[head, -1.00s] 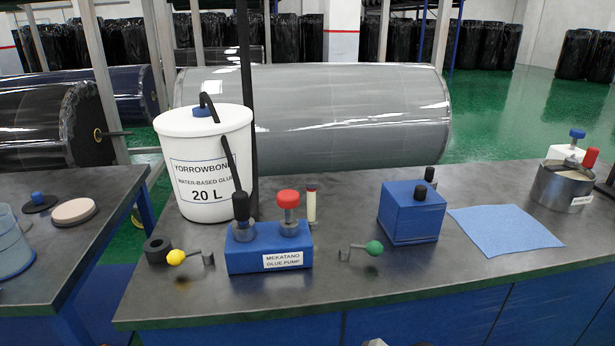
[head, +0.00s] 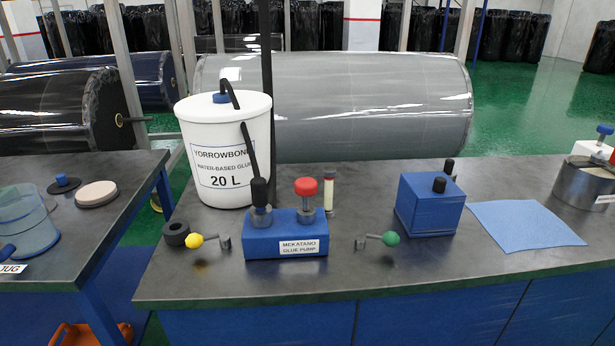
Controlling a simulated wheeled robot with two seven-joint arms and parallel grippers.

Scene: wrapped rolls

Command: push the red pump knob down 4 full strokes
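The red pump knob (head: 306,187) stands on a grey post on top of the blue glue pump (head: 285,240), which has a white label on its front. A black handle or nozzle (head: 260,192) rises beside the knob on the same block, with a hose running up to the white glue bucket (head: 228,150). The knob's cap is upright and nothing touches it. Neither of my grippers shows in the head view.
A yellow-knobbed lever (head: 195,241) and a green-knobbed lever (head: 390,238) flank the pump. A black ring (head: 176,233), a blue box (head: 430,205), a blue cloth (head: 525,238) and a metal pot (head: 585,185) share the bench. The front strip is clear.

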